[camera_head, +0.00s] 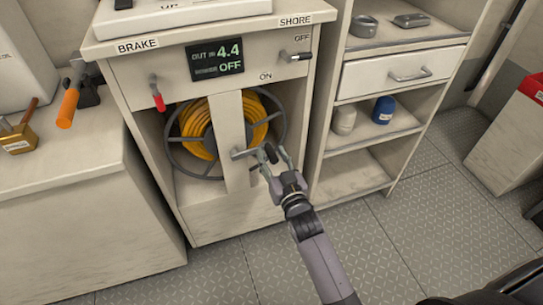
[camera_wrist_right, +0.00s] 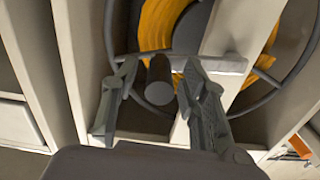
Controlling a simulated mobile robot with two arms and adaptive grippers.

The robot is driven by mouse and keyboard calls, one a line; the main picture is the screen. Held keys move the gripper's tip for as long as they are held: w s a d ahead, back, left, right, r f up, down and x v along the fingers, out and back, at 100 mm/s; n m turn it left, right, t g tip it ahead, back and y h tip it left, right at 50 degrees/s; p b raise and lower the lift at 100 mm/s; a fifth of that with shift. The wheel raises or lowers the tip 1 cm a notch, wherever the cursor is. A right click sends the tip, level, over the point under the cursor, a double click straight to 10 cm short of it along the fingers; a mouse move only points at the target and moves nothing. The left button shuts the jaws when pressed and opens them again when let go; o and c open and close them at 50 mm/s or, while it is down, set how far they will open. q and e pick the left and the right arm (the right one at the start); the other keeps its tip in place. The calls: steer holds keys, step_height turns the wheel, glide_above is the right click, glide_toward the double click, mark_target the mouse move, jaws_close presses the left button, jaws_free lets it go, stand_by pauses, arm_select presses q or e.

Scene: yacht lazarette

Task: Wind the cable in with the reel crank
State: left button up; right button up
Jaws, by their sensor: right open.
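The cable reel (camera_head: 170,128) sits in the open bay of the cabinet, with yellow cable (camera_head: 198,132) wound on it behind a vertical post. The crank (camera_head: 243,154) reaches right across the front of the post, and its dark handle (camera_head: 270,153) points outward. My right gripper (camera_head: 274,163) is at the handle. In the right wrist view the handle (camera_wrist_right: 160,82) stands between the two spread fingers, with gaps on both sides. The display (camera_head: 216,59) reads OUT 4.4 and OFF. The red-tipped brake lever (camera_head: 157,94) hangs down. My left gripper is not in view.
The shore switch (camera_head: 296,57) is at the panel's upper right. A counter (camera_head: 60,165) with an orange-handled tool (camera_head: 68,107) is on the left. The floor in front is clear.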

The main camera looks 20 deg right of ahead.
steer(key=shift+w, duration=0.55)
jaws_close()
stand_by(0.5)
